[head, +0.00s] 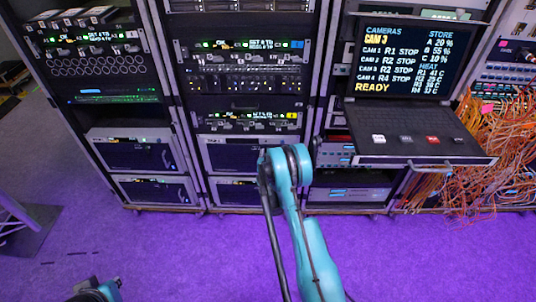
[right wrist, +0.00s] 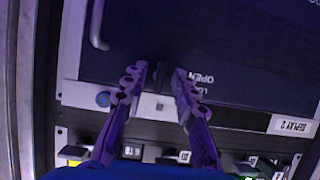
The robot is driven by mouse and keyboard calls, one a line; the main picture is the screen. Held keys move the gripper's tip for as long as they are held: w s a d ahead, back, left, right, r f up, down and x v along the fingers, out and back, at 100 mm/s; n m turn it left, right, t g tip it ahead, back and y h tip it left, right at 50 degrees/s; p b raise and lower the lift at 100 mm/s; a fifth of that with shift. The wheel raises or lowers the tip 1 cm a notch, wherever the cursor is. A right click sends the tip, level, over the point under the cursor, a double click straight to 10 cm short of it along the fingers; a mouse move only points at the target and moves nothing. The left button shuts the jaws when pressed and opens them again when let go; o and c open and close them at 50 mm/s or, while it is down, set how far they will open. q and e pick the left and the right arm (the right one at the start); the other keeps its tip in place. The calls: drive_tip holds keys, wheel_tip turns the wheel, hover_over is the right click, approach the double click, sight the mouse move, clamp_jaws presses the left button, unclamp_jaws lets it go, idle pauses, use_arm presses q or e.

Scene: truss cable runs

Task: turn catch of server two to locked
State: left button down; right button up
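In the right wrist view, a dark server front (right wrist: 240,45) carries printed lettering that reads OPEN, with another word partly covered by a finger. My right gripper (right wrist: 159,69) is open, one finger on each side of that part, with no clear contact. In the head view my teal arm hides this gripper in front of the middle rack's lower server (head: 238,156). My left gripper (head: 97,290) shows only partly at the bottom left edge.
A pulled-out console (head: 415,132) with screen juts out on the right, beside orange cables (head: 495,150). The purple floor (head: 170,245) ahead is clear.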

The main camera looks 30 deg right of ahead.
drive_tip(key=shift+r, duration=0.1)
wheel_tip(320, 180, up, 10)
drive_tip(key=shift+f, duration=0.1)
idle(0.4)
idle(0.4)
